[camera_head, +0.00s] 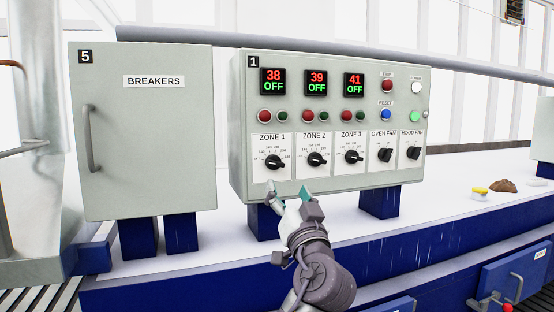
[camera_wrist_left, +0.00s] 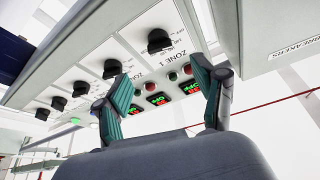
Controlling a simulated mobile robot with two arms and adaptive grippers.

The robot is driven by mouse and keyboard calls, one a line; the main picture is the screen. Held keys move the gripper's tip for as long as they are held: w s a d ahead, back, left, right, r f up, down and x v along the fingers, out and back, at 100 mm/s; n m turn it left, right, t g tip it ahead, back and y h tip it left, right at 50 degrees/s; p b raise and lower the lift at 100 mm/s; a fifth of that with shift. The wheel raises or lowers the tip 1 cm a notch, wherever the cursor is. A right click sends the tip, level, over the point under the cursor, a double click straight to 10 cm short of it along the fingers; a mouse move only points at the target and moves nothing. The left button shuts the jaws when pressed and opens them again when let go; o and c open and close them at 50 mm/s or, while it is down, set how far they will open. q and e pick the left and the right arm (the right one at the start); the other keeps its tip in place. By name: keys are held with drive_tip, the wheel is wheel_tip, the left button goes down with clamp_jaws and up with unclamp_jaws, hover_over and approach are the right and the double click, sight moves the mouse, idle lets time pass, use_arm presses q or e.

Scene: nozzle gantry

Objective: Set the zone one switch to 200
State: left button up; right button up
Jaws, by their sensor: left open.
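The zone 1 switch is a black knob (camera_head: 274,162) on a white dial plate, at the lower left of the grey control panel (camera_head: 236,130). The display above it (camera_head: 272,81) reads 38 in red and OFF in green. The knob's exact pointer setting is too small to read. My left gripper (camera_head: 288,192) is open and empty, just below the panel's lower edge near zone 1 and apart from the knob. In the left wrist view, its two teal-padded fingers (camera_wrist_left: 162,98) are spread, with the zone 1 knob (camera_wrist_left: 158,41) beyond them. My right gripper is out of view.
The zone 2 (camera_head: 316,159) and zone 3 (camera_head: 354,156) knobs and the fan knobs sit to the right. Red and green lamps lie above the knobs. A breakers cabinet (camera_head: 150,150) with a handle stands at left. The panel stands on blue legs (camera_head: 380,202).

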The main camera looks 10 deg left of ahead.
sight(277, 165)
use_arm(q)
drive_tip(key=p+x, duration=0.5)
drive_tip(key=x, duration=0.4)
drive_tip(key=shift+w+a+r, duration=0.15)
drive_tip(key=shift+w+r, duration=0.1)
drive_tip(key=shift+w+a, duration=0.15)
drive_tip(key=shift+w, duration=0.3)
drive_tip(key=c, duration=1.1)
drive_tip(key=shift+c, duration=0.2)
